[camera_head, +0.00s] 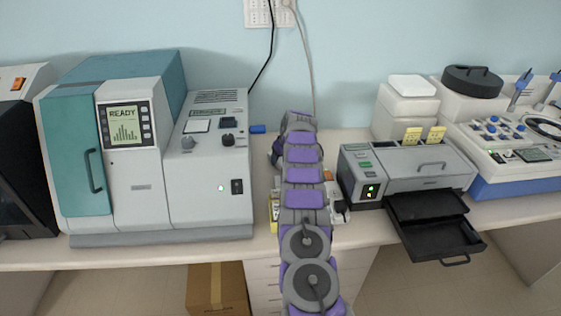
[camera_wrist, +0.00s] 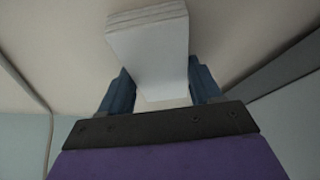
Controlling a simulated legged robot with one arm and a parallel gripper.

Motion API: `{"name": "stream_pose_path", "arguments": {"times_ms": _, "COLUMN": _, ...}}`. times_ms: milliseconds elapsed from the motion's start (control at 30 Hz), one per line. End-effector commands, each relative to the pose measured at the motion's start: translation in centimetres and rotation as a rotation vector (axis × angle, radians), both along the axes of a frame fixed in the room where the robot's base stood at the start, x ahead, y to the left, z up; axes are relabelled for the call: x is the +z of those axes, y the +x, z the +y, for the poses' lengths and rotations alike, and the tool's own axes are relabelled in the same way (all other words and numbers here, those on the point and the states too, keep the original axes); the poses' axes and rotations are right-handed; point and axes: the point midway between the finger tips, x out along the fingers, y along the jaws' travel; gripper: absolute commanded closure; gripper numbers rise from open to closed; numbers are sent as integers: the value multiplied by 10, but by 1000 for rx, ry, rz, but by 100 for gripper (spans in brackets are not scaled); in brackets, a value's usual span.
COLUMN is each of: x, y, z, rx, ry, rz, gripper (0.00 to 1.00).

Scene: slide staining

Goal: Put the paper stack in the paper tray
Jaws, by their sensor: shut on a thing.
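The paper stack (camera_wrist: 150,45) is a thick white block of sheets in the wrist view. My gripper (camera_wrist: 161,86) has its two blue fingers on either side of the stack's near end and is shut on it. In the head view my arm hides the gripper and the stack. The paper tray (camera_head: 440,238) is a black open drawer pulled out of the front of the grey printer (camera_head: 420,168), to the right of my arm. No paper shows in it.
A large teal and white machine (camera_head: 150,160) with a READY screen stands left of my arm. A white and blue device (camera_head: 510,165) stands right of the printer. White boxes (camera_head: 408,105) stand behind the printer.

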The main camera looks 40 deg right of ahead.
Motion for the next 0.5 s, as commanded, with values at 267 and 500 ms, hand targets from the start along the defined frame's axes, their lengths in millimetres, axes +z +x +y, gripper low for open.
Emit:
{"name": "stream_pose_path", "arguments": {"times_ms": 267, "x": 1, "y": 0, "z": -1, "rx": -1, "ry": -2, "rz": 0, "gripper": 76}}
{"name": "stream_pose_path", "arguments": {"times_ms": 500, "x": 27, "y": 1, "z": 0, "rx": -1, "ry": -5, "rz": -5, "gripper": 76}}
